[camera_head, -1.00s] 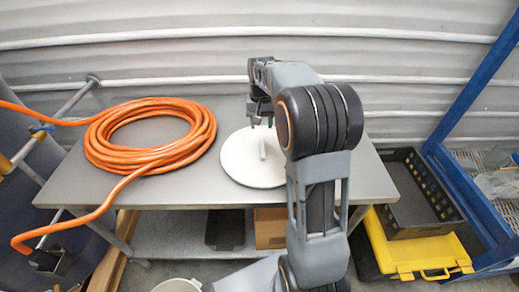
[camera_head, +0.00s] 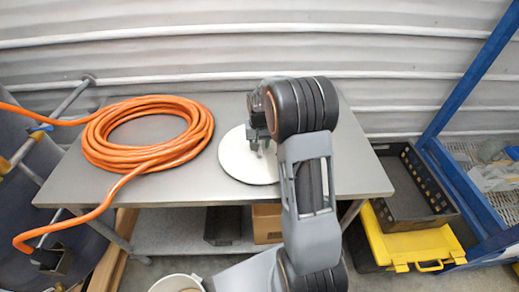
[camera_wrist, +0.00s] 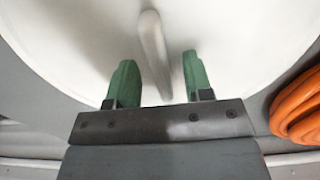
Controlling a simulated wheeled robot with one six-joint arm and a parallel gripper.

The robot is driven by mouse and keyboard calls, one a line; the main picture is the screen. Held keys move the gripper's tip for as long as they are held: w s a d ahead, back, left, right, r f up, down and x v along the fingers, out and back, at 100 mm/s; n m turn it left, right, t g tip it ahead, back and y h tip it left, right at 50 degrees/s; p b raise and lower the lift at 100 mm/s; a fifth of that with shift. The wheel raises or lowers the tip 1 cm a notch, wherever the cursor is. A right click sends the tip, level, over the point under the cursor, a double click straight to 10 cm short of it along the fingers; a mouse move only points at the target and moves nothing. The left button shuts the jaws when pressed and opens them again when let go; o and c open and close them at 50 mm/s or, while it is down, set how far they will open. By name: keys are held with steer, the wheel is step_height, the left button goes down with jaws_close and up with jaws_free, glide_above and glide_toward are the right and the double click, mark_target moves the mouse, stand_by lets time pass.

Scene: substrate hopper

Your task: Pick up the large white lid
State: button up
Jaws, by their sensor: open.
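The large white lid (camera_head: 238,165) lies flat on the grey metal table, right of the orange hose. In the wrist view the lid (camera_wrist: 230,40) fills most of the picture, with its raised bar handle (camera_wrist: 153,50) running up the middle. My gripper (camera_head: 262,147) is over the lid in the head view. In the wrist view my gripper (camera_wrist: 158,78) is open, and its two green fingertips stand on either side of the handle's near end. The handle lies closer to the left finger. My arm hides the lid's right part in the head view.
A coiled orange hose (camera_head: 100,152) lies on the table (camera_head: 350,180) left of the lid, and its end hangs over the front edge. A white bucket (camera_head: 178,284) stands on the floor in front. A black crate (camera_head: 420,200) and yellow toolbox (camera_head: 415,246) sit at right.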

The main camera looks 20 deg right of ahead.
steer(key=shift+f, duration=0.35)
stand_by(0.5)
jaws_close()
